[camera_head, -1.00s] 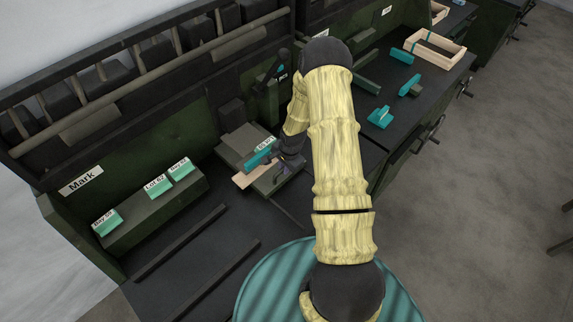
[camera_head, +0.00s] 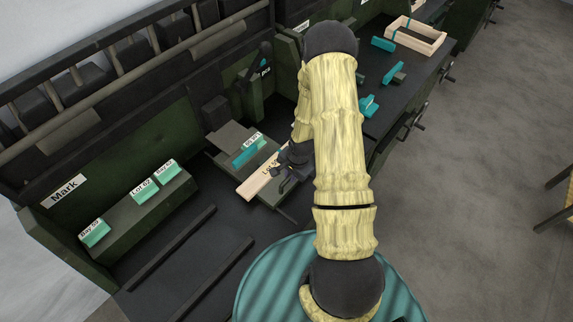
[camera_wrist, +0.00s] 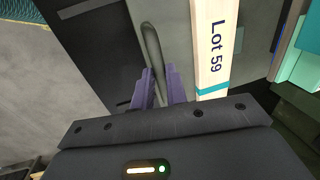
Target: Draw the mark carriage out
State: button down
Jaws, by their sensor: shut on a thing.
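The mark carriage, a grey plate (camera_head: 272,196), is at the marking station. It also shows in the wrist view (camera_wrist: 178,45). In the head view my gripper (camera_head: 287,177) is at the carriage's right side and hides the handle. A teal block labelled "Lot 59" (camera_head: 245,153) stands behind the slat.
A rack (camera_head: 140,209) with several teal labelled blocks stands left under the "Mark" sign (camera_head: 63,191). Two dark rails (camera_head: 215,278) lie on the bench before it. A wooden crate (camera_head: 418,38) and teal pieces (camera_head: 368,106) are on the right bench.

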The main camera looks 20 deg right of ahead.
jog(key=s+d, duration=0.3)
jog(key=s, duration=0.4)
jog(key=shift+d, duration=0.3)
jog(key=shift+r, duration=0.1)
jog(key=c, duration=1.4)
grip_release()
jog(key=shift+s, duration=0.15)
